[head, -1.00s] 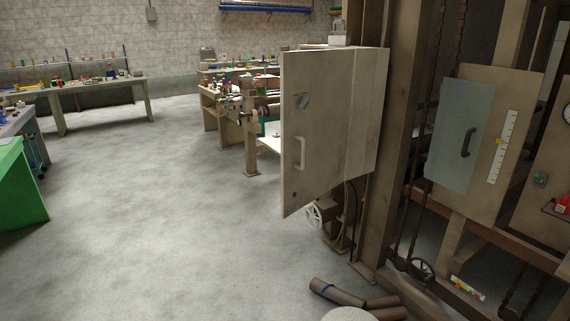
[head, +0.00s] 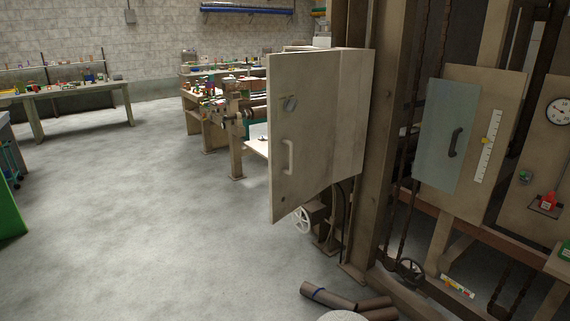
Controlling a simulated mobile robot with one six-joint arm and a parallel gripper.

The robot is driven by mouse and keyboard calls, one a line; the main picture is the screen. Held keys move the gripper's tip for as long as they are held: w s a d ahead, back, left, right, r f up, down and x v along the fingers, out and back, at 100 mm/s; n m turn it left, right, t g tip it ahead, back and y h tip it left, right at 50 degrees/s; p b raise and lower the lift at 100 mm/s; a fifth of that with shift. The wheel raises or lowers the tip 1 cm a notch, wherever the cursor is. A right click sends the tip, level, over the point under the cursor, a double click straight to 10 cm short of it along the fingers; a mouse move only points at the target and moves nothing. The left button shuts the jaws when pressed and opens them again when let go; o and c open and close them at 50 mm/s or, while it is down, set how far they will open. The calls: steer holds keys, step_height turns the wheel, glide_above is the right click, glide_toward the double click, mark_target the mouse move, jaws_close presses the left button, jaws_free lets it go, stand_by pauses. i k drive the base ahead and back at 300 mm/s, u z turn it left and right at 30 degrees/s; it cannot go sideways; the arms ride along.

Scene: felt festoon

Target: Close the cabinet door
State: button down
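A beige cabinet (head: 350,115) is fixed to the left side of a tall wooden post. Its door (head: 300,120) stands open, swung out toward the left of the cabinet body. The inside of the cabinet is hidden from this side. My gripper is not in view.
A second panel with a grey-blue door (head: 447,135) and dark handle is at right. Workbenches (head: 75,91) stand at the back. The floor (head: 150,220) at left is open.

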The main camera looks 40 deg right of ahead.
mark_target(302, 142)
steer(key=i, duration=0.85)
steer(key=u, duration=0.05)
